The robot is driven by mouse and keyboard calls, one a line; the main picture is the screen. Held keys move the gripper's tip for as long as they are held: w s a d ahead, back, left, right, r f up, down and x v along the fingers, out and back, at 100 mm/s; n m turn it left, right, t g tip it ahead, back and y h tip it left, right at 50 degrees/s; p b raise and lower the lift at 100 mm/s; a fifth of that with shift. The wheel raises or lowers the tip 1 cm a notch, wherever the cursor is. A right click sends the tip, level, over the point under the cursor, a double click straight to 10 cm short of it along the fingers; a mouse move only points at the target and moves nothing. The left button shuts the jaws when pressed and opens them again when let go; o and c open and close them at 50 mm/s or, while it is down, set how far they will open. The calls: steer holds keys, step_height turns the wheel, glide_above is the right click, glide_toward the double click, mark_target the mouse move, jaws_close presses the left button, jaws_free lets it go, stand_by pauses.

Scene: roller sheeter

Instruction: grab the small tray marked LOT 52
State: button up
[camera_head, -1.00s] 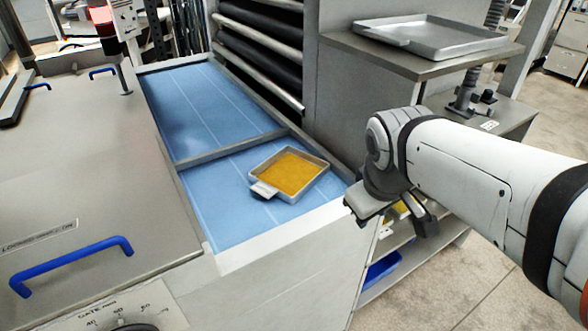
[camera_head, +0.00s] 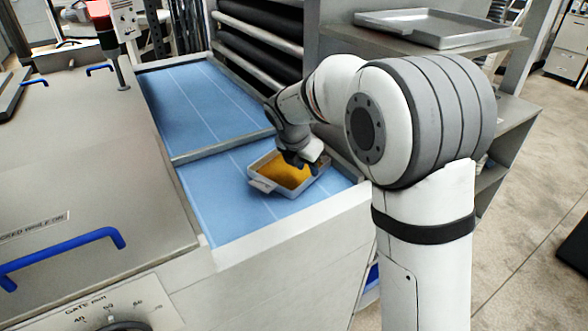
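A small grey metal tray (camera_head: 259,171) with a yellow-orange layer inside lies on the near part of the blue belt. A pale tab sticks out at its front left corner; no LOT marking is readable. My gripper (camera_head: 303,166) points down over the right far part of this tray and hides some of its rim and contents. I cannot tell whether it touches the tray. The fingers are small and dark here, so their opening is unclear.
A metal bar (camera_head: 222,148) crosses the blue belt (camera_head: 205,98) behind the tray. A large empty grey tray (camera_head: 436,27) rests on a shelf at the upper right. A metal cover with a blue handle (camera_head: 62,255) stands at left. The belt left of the small tray is clear.

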steer(key=x, duration=0.2)
steer(key=p+x, duration=0.1)
steer(key=x, duration=0.2)
steer(key=shift+w+d+r, duration=0.1)
steer(key=shift+w+d, duration=0.05)
steer(key=shift+w, duration=0.1)
steer(key=shift+c, duration=0.3)
jaws_close()
